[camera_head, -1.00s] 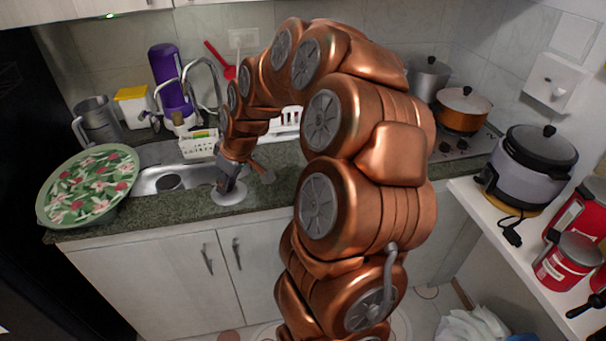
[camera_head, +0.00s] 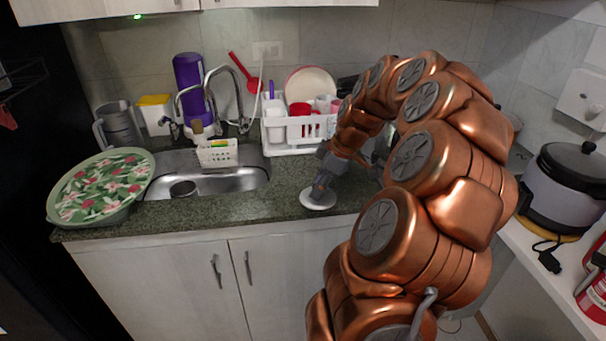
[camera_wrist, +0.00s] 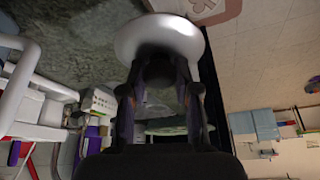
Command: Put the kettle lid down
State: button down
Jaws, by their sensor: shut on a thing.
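The kettle lid (camera_head: 317,199) is a flat white disc in the head view. It is at the front part of the dark green counter, right of the sink. My gripper (camera_head: 322,184) points down from above and is shut on the lid's top. I cannot tell whether the lid touches the counter or hangs just above it. In the wrist view the lid (camera_wrist: 130,38) is a pale ring beyond my fingertips (camera_wrist: 160,62), and its knob is hidden between the dark fingers. No kettle can be made out in the head view.
The counter (camera_head: 240,205) is clear left of the lid. The sink (camera_head: 245,180) and a white dish rack (camera_head: 285,148) lie behind. A floral-covered green basin (camera_head: 100,185) stands at the left. A rice cooker (camera_head: 565,190) stands on a shelf at the right.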

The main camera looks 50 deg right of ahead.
jog(key=w+d+p, duration=0.1)
jog(key=w, duration=0.2)
jog(key=w+d+p, duration=0.1)
jog(key=w, duration=0.3)
jog(key=w+d+f+p, duration=0.1)
jog(key=w+d, duration=0.1)
jog(key=w, duration=0.2)
jog(key=shift+f+p, duration=1.1)
jog(key=shift+f, duration=0.7)
jog(key=shift+f, duration=0.15)
jog(key=c, duration=0.8)
grip_release()
jog(key=shift+c, duration=0.2)
jog(key=shift+r, duration=0.3)
jog(key=b+v, duration=0.4)
jog(key=v, duration=0.7)
jog(key=shift+s+d+r, duration=0.15)
jog(key=shift+s+r, duration=0.05)
jog(key=shift+r, duration=0.1)
